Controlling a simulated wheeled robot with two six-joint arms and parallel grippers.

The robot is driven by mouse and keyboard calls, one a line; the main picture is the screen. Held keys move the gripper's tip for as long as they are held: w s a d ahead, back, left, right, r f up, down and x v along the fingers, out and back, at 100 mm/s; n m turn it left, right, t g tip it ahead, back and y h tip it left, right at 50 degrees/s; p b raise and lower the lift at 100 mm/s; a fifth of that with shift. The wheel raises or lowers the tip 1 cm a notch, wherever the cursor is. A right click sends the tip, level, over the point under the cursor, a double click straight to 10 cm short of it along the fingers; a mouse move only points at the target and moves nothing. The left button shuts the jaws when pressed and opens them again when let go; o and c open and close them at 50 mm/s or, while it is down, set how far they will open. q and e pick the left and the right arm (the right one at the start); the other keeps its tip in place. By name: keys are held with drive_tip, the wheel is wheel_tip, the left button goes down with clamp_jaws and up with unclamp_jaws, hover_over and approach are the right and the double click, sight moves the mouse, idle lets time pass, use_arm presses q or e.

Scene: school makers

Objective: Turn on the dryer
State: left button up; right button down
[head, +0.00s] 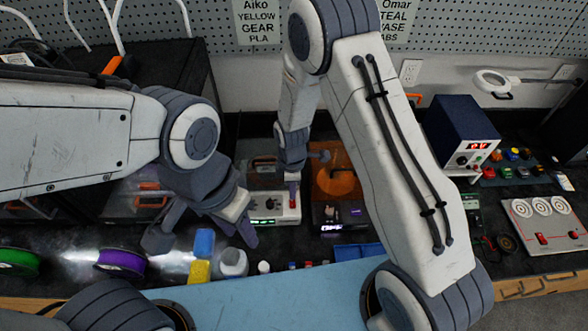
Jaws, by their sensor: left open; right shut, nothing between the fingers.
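The box with an orange see-through lid and a round spool shape inside (336,182), at the centre of the head view, looks like the dryer. Its dark front has a small lit purple-white display (331,228). Left of it is a unit with a pale front panel (262,222) and small dark and green round parts. My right gripper (292,190) is shut and empty, pointing down at the right end of this panel, with a small red patch by its fingers. I cannot tell whether it touches. My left gripper (200,242) is open and empty, left of the panel.
Purple (121,262) and green (18,263) spools, a blue-yellow bottle (201,255) and a white bottle (233,262) stand near my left gripper. A blue power supply (460,132) with a red display and a switch panel (544,226) are at right. A pegboard wall is behind.

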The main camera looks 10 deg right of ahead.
sight(293, 206)
use_arm(q)
drive_tip(key=shift+a+f+b, duration=0.1)
drive_tip(key=shift+f+b, duration=0.7)
drive_tip(key=shift+f, duration=0.55)
use_arm(e)
wheel_tip(293, 206, up, 8)
drive_tip(key=shift+r, duration=0.25)
use_arm(q)
wheel_tip(293, 206, down, 6)
drive_tip(key=b, duration=0.6)
drive_tip(key=shift+f, duration=0.2)
use_arm(e)
drive_tip(key=shift+w+d+r+g, duration=0.1)
drive_tip(key=shift+w+g, duration=0.4)
drive_tip(key=shift+w, duration=0.4)
use_arm(q)
wheel_tip(293, 206, up, 3)
drive_tip(key=shift+f+p, duration=0.1)
drive_tip(key=shift+p, duration=1.1)
use_arm(e)
drive_tip(key=f, duration=0.4)
drive_tip(key=s+f, duration=0.1)
drive_tip(key=f, duration=0.9)
drive_tip(key=shift+s, duration=0.35)
